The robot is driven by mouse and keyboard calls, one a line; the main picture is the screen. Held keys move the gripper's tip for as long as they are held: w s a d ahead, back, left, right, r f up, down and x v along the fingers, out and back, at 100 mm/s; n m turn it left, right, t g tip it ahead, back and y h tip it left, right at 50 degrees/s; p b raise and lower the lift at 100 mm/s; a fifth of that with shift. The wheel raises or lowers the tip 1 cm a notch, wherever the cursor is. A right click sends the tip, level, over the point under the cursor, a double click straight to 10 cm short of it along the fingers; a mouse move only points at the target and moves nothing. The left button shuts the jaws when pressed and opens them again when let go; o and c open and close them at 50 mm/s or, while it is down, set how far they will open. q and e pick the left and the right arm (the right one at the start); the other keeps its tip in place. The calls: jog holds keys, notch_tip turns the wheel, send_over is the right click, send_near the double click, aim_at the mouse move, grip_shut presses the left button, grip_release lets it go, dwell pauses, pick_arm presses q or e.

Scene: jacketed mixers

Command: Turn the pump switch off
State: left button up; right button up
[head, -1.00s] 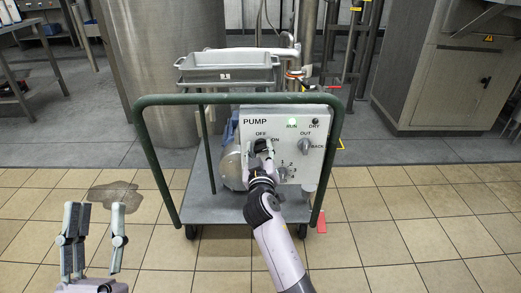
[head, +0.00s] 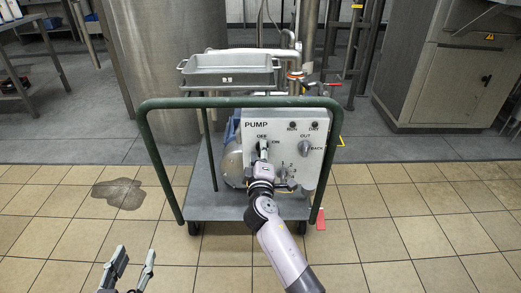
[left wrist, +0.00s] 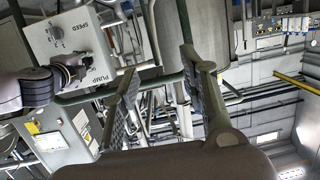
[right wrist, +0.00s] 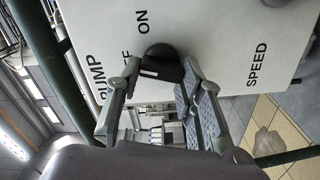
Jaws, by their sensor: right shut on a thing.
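The pump panel (head: 310,165) is a white box face on a cart, labelled PUMP, with a black rotary switch between OFF and ON marks. The switch (right wrist: 165,62) shows in the right wrist view, its white mark on the side toward the partly hidden OFF label. My right gripper (head: 262,156) is shut on the switch, one finger on each side of it. The RUN lamp (head: 292,125) and DRY lamp (head: 314,125) look dark. My left gripper (head: 131,262) is open and empty, low at the left, away from the cart.
The green-railed cart (head: 232,208) carries the pump, with a grey tray (head: 228,77) behind it. The panel also has an OUT/BACK knob (head: 304,147) and a numbered dial (head: 286,172). A grey cabinet (head: 440,80) stands at the right.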

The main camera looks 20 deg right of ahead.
pick_arm(q)
jog(key=s+a+f+g+y+p, duration=0.1)
jog(key=s+a+f+g, duration=0.1)
jog(key=s+f+g, duration=0.2)
jog(key=shift+f+y, duration=0.3)
jog(key=shift+f, duration=1.05)
pick_arm(e)
jog(key=shift+f+n, duration=0.1)
jog(key=shift+n, duration=1.9)
jog(key=o, duration=1.2)
jog(key=shift+c, duration=0.2)
jog(key=v, duration=1.2)
